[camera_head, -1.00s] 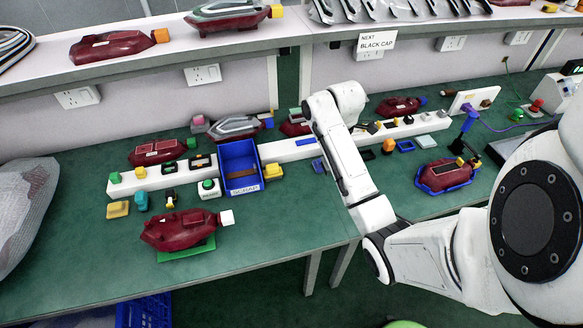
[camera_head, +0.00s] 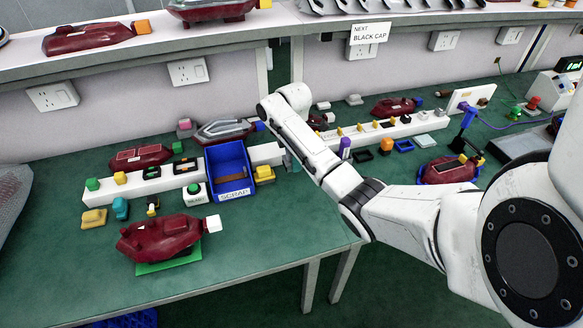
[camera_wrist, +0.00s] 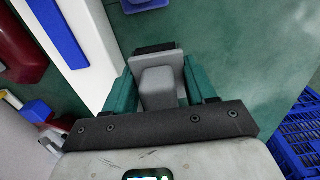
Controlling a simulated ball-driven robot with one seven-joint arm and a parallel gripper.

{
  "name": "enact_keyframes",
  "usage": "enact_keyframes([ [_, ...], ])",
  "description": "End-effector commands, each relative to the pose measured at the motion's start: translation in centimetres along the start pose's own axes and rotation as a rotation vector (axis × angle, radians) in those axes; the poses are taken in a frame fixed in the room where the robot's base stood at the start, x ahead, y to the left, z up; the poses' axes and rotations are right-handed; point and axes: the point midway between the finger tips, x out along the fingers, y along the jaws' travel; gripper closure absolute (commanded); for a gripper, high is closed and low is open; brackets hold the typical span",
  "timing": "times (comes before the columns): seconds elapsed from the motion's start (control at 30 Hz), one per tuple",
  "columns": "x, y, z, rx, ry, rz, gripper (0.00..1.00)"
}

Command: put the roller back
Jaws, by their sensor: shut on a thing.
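In the wrist view my gripper (camera_wrist: 165,90) has teal fingers shut on a grey block (camera_wrist: 157,88). A wider grey plate and a dark part lie at its far end, so this may be the roller, but its full shape is hidden. It is over the green bench beside the white rail (camera_wrist: 95,45). In the head view my forearm hides most of the gripper; only a bit of teal shows by the rail's right end.
A blue SCRAP bin (camera_head: 230,170) stands left of the arm, with a yellow piece (camera_head: 264,174) beside it. A purple-and-white cylinder (camera_head: 345,148) stands right of the forearm. The front middle of the bench is clear.

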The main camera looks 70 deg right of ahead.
Motion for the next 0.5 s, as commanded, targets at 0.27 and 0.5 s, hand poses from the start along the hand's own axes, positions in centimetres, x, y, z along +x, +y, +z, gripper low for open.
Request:
enact_keyframes([
  [0.27,2.6,0.6,-0.3,0.001,-0.001,-0.002,0.9],
  [0.5,3.9,0.6,-0.3,0.0,0.0,0.001,0.9],
])
